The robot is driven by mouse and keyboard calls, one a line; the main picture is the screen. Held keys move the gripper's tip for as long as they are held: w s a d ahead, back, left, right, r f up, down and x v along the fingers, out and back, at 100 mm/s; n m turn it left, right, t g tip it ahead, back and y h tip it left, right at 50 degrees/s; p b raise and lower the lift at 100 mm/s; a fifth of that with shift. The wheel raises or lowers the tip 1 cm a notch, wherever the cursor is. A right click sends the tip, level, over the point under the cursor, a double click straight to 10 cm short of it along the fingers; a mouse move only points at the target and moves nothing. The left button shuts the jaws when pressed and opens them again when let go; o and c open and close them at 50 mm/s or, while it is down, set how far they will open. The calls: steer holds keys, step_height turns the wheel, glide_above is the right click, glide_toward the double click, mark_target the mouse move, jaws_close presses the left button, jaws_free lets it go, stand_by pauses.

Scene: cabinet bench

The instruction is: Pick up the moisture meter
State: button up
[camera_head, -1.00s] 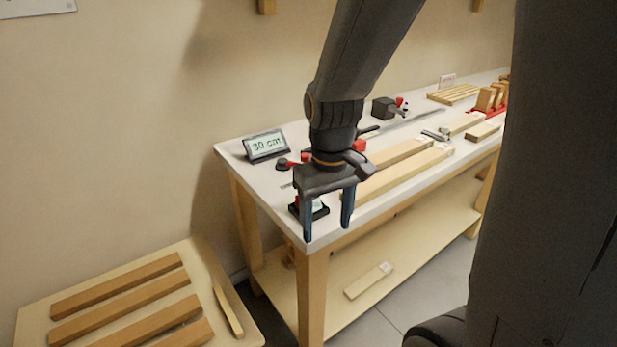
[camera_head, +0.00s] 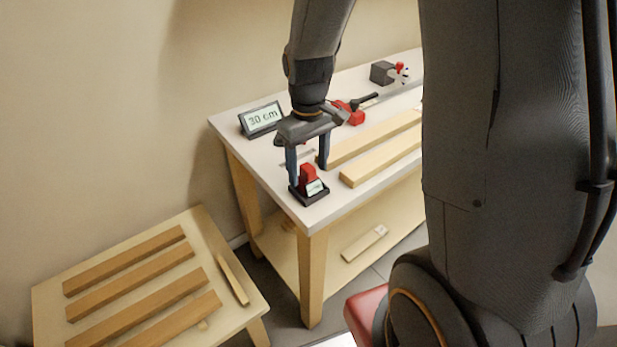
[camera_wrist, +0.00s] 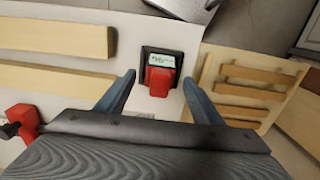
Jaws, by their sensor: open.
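The moisture meter (camera_head: 308,175) is a small red device in a black tray-like holder (camera_head: 297,193) with a pale label, at the near left corner of the white bench. In the wrist view the red meter (camera_wrist: 160,79) lies ahead of my gripper, roughly midway between the fingers. My gripper (camera_head: 308,176) is open and empty, pointing down by the meter. In the wrist view its two blue-grey fingertips (camera_wrist: 157,82) stand apart on either side of the meter, with gaps to it. The meter's lower part is hidden in the holder.
A "30 cm" sign (camera_head: 262,119) stands at the bench's left end. Wooden boards (camera_head: 380,160) lie right of my gripper. A low table (camera_head: 222,262) with wooden slats stands at the left.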

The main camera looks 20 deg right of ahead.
steer(key=shift+f, duration=1.15)
steer(key=shift+c, duration=0.2)
steer(key=c, duration=1.2)
steer(key=shift+r, duration=0.15)
step_height(320, 180, up, 10)
steer(key=shift+f+b, duration=0.1)
steer(key=shift+b, duration=0.85)
